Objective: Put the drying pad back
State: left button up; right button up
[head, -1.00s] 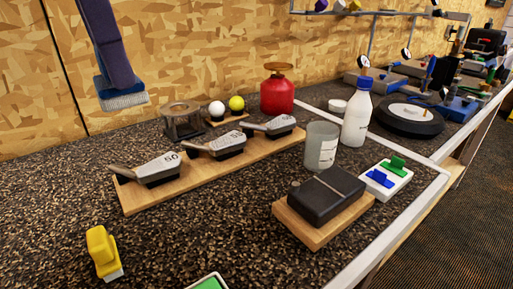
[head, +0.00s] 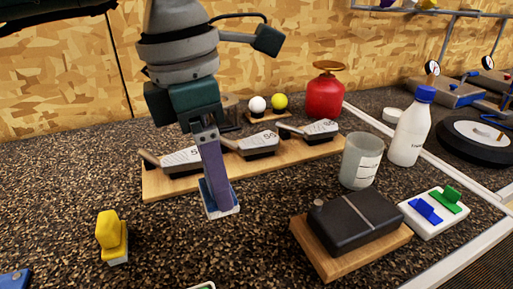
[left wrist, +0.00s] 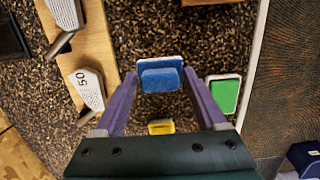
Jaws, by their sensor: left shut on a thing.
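My left gripper (head: 209,150) comes down from the top of the head view, with purple fingers shut on a blue pad (head: 220,205) with a whitish underside. In the left wrist view, the blue pad (left wrist: 160,75) sits between the fingertips. It is low over the dark speckled worktop, in front of the club-head board; I cannot tell whether it touches the worktop. A yellow block (head: 112,235) with a pale base stands at the left. A green pad on a white base (left wrist: 225,94) shows in the wrist view. No label tells which is the drying pad. My right gripper is not in view.
A wooden board (head: 300,155) holds three club heads. A black box (head: 352,220) on wood, a glass beaker (head: 361,161), a white bottle (head: 411,130) and a white tray (head: 432,230) with blue and green clips stand to the right. The worktop between yellow block and black box is largely clear.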

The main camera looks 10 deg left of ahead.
pick_arm(q)
notch_tip(320, 180, down, 5)
dwell(0.3)
jog(key=shift+f, duration=0.15)
jog(key=o, duration=1.3)
